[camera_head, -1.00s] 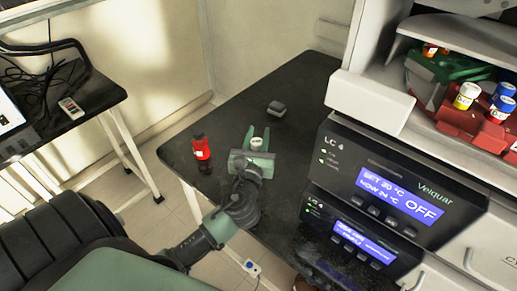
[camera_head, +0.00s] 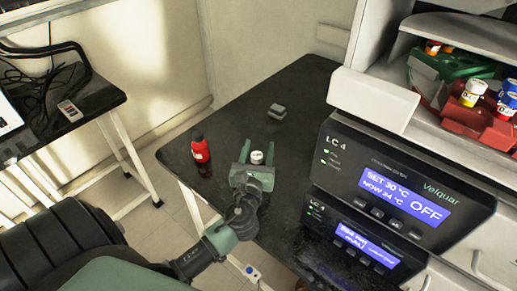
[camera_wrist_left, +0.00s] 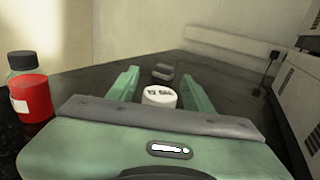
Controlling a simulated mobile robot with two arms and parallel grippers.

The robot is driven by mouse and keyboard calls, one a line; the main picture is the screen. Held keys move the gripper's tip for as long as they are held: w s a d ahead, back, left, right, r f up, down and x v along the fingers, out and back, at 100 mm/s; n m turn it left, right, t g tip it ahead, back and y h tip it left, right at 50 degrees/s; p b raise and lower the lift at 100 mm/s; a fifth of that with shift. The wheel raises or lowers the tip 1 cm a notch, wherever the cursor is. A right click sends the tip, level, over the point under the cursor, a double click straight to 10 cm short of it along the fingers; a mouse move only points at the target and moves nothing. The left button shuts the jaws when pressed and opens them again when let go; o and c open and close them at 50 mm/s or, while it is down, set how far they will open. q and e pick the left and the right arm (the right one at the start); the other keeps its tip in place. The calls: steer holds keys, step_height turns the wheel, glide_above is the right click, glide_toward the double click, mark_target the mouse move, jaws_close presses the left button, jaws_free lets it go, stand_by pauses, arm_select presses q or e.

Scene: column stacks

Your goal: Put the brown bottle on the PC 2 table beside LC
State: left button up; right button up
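A bottle with a white, marked cap (camera_head: 256,157) stands between the fingers of my left gripper (camera_head: 257,150). In the left wrist view the cap (camera_wrist_left: 159,97) shows upright between the two green fingers (camera_wrist_left: 160,88). The body under the cap is mostly hidden, so I cannot make out its colour. It has moved along with the gripper, so the fingers appear shut on it. It is over the dark table (camera_head: 232,118), beside the LC 4 unit (camera_head: 337,160). My right gripper is not in view.
A red bottle with a dark cap (camera_head: 200,150) stands on the table's left part, near the gripper. A small grey block (camera_head: 277,111) lies farther back. Another dark table (camera_head: 99,94) with cables stands at left. Labelled bottles (camera_head: 472,93) fill a rack at upper right.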

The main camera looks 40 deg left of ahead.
arm_select(q)
steer(key=shift+r, duration=0.2)
steer(key=b+v, duration=0.1)
steer(key=v, duration=1.1)
